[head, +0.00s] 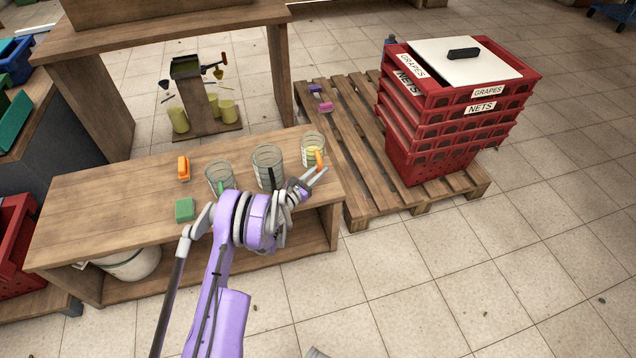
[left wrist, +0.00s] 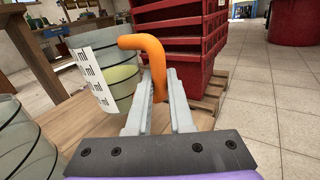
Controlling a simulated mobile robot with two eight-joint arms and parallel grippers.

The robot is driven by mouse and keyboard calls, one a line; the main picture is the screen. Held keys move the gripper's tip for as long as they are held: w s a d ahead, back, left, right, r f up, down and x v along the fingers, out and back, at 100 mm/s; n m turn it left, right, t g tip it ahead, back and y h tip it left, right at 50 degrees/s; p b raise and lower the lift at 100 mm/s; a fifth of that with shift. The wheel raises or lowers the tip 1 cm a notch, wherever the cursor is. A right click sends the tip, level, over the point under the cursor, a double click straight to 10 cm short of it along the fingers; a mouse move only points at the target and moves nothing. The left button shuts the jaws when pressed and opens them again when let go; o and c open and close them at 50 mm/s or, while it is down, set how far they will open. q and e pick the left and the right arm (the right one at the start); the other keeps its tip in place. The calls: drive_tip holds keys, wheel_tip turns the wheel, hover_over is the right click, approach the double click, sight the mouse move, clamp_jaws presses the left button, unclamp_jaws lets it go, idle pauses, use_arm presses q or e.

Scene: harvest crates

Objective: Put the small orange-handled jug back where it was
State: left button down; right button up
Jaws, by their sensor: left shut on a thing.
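The small orange-handled jug (head: 309,146) is clear, with yellowish liquid in it, at the right end of the wooden bench. It also shows in the left wrist view (left wrist: 118,80), with white scale marks on its side. My left gripper (head: 318,173) is shut on its orange handle, which stands between the fingers (left wrist: 158,97) in the left wrist view. The jug looks upright; I cannot tell whether its base touches the bench. My right gripper is not in view.
A dark-handled jug (head: 265,157) and a green-handled jug (head: 219,172) stand to the left on the bench (head: 110,195). A green block (head: 184,209) and an orange item (head: 183,167) lie further left. Red crates (head: 428,150) stand on a pallet (head: 347,151) beyond the right end.

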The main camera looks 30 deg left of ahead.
use_arm(q)
drive_tip(key=shift+f+b, duration=0.6)
drive_tip(key=shift+f, duration=2.45)
drive_tip(key=shift+f, duration=0.15)
drive_tip(key=c, duration=0.8)
unclamp_jaws()
